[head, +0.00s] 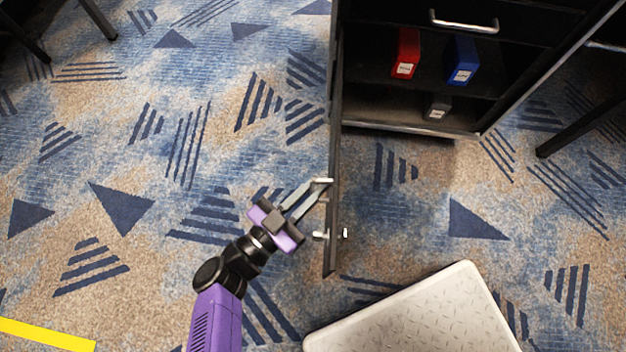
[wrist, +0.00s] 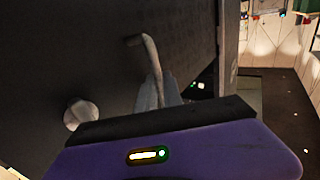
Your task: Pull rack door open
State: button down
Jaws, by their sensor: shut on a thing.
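The rack door (head: 334,130) is a dark panel seen nearly edge-on in the head view, swung out from the left side of the black rack (head: 408,128). Its face fills much of the wrist view (wrist: 70,60). A metal handle (wrist: 148,52) stands out from the door, with a round knob (wrist: 80,114) to its left in the wrist view. My gripper (head: 316,188) is at the door's outer part, its fingers shut on the handle. The fingertips are partly hidden in the wrist view (wrist: 160,92).
Inside the rack are a red binder (head: 406,54), a blue binder (head: 463,60) and a grey box (head: 438,106). A drawer with a handle (head: 463,22) is above. A pale platform (head: 410,318) is at the bottom. Patterned carpet left of the door is clear.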

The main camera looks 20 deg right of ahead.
jog(key=shift+w, duration=0.1)
jog(key=c, duration=1.8)
grip_release()
jog(key=shift+o, duration=0.2)
jog(key=p+v, duration=0.1)
jog(key=v, duration=0.7)
